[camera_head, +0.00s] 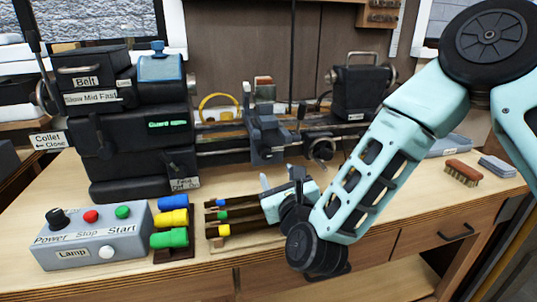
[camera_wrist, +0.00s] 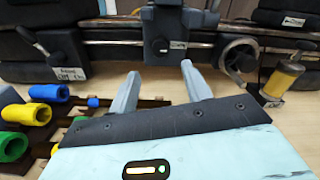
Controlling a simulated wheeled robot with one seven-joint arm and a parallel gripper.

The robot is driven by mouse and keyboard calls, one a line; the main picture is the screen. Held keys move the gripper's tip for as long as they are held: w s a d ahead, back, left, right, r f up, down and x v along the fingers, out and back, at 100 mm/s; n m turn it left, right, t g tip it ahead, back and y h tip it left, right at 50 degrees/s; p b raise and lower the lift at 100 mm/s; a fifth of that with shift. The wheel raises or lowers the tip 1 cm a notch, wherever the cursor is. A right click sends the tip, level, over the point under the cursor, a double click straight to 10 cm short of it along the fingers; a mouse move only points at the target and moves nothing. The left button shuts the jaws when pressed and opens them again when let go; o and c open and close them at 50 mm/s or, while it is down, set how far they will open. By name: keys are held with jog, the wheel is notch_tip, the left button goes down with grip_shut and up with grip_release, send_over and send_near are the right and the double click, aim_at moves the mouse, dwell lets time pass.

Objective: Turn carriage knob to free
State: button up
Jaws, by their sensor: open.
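The carriage (camera_head: 266,138) is a dark grey block on the lathe's rails, and it also shows at the top of the wrist view (camera_wrist: 164,38). A small pale label sits on its front, too small to read. A handwheel (camera_head: 322,149) is to its right; in the wrist view this wheel (camera_wrist: 239,56) has a light rim. I cannot tell for sure which part is the carriage knob or how it is turned. My gripper (camera_head: 280,180) is open and empty, in front of and below the carriage. In the wrist view its two fingers (camera_wrist: 159,72) point toward the carriage, apart from it.
The headstock (camera_head: 140,125) stands left, the tailstock (camera_head: 359,92) right. A grey control box (camera_head: 92,236), colored cylinders (camera_head: 172,218) in a rack and a tray of dark rods (camera_head: 231,216) lie front left. A brush (camera_head: 463,172) lies right.

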aim_at(267, 156)
jog(key=p+x, duration=0.1)
jog(key=x, duration=0.8)
jog(key=shift+w+a+p, duration=0.1)
jog(key=shift+w+p, duration=0.2)
jog(key=c, duration=1)
